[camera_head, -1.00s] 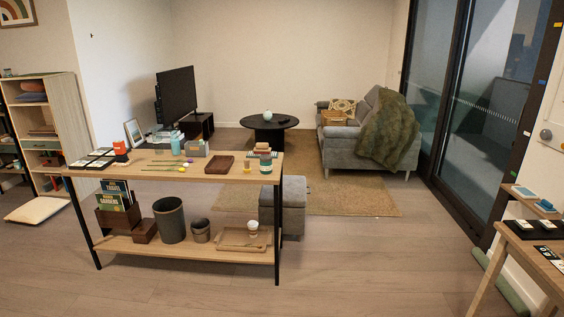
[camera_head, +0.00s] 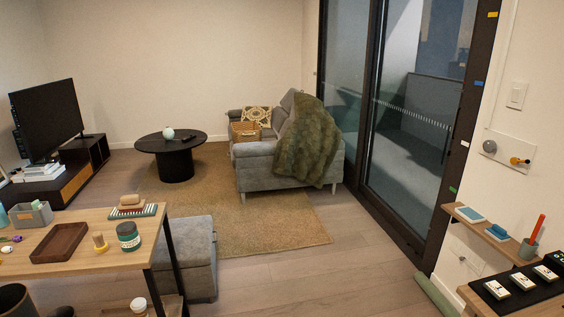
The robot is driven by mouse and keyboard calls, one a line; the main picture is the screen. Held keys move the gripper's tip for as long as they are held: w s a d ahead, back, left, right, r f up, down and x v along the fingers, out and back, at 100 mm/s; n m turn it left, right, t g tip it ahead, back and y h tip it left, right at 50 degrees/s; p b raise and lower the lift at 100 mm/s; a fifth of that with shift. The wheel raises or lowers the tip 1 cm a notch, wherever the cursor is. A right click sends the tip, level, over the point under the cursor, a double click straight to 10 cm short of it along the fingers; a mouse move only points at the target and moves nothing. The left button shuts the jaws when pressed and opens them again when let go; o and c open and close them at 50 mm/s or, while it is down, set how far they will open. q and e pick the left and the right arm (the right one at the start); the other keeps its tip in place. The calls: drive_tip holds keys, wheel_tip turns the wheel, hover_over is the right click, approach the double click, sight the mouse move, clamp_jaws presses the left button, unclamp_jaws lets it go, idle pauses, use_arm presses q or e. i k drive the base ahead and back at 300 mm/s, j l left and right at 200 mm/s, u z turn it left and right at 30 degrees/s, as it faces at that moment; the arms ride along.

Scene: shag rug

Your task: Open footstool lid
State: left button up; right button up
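The grey footstool (camera_head: 201,255) stands on the floor behind the right end of the wooden table, at the near edge of the rug. Its padded lid looks shut. The table's right end and leg hide part of its left side. Neither of my grippers shows in the head view.
The wooden table (camera_head: 95,258) holds a brown tray (camera_head: 60,243) and a dark jar (camera_head: 128,236). The tan rug (camera_head: 262,223) lies beyond, with a round black table (camera_head: 172,145) and grey sofa (camera_head: 262,174). Bare floor (camera_head: 300,275) is free right of the footstool. A second table (camera_head: 545,300) is at lower right.

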sight(192, 237)
drive_tip(key=i+u, duration=0.15)
drive_tip(key=i, duration=0.35)
drive_tip(key=i+l+u, duration=0.2)
drive_tip(key=i, duration=0.3)
drive_tip(key=i+l+u, duration=0.15)
drive_tip(key=i, duration=0.35)
